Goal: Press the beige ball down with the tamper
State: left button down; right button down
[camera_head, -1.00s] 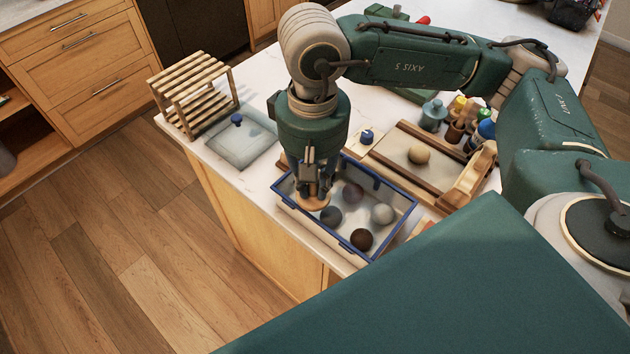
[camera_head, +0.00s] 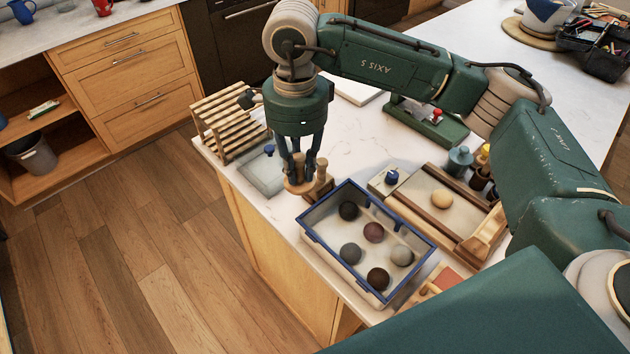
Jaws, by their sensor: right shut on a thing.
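The beige ball (camera_head: 442,199) sits on a grey slab in a wooden frame (camera_head: 422,212), right of the tray; it looks round. My right gripper (camera_head: 303,168) points down, shut on what looks like the wooden tamper (camera_head: 298,187). The tamper's round base shows below the fingers, and its handle is mostly hidden between them. The gripper is beyond the blue-rimmed tray's far left corner, well left of the beige ball. My left gripper is not in view.
The blue-rimmed tray (camera_head: 321,243) holds several dark and grey balls. A small wooden piece (camera_head: 322,171) stands close to the tamper. A slatted rack (camera_head: 226,122) and grey slab (camera_head: 259,175) are at left. Jars (camera_head: 460,161) stand behind the wooden frame.

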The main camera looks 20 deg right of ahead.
jog(key=m, duration=0.1)
jog(key=w+r+m, duration=0.1)
jog(key=m, duration=0.1)
jog(key=w+m, duration=0.1)
jog(key=shift+w+a+r+m+p, duration=0.1)
jog(key=shift+a+r+m+p, duration=0.05)
jog(key=shift+a+m+p, duration=0.15)
jog(key=shift+f+b, duration=1.6)
jog(key=shift+f, duration=5.25)
jog(key=shift+f+b, duration=0.3)
jog(key=shift+b, duration=0.05)
jog(key=c, duration=1.5)
grip_release()
notch_tip(320, 180, up, 12)
jog(key=shift+r, duration=0.2)
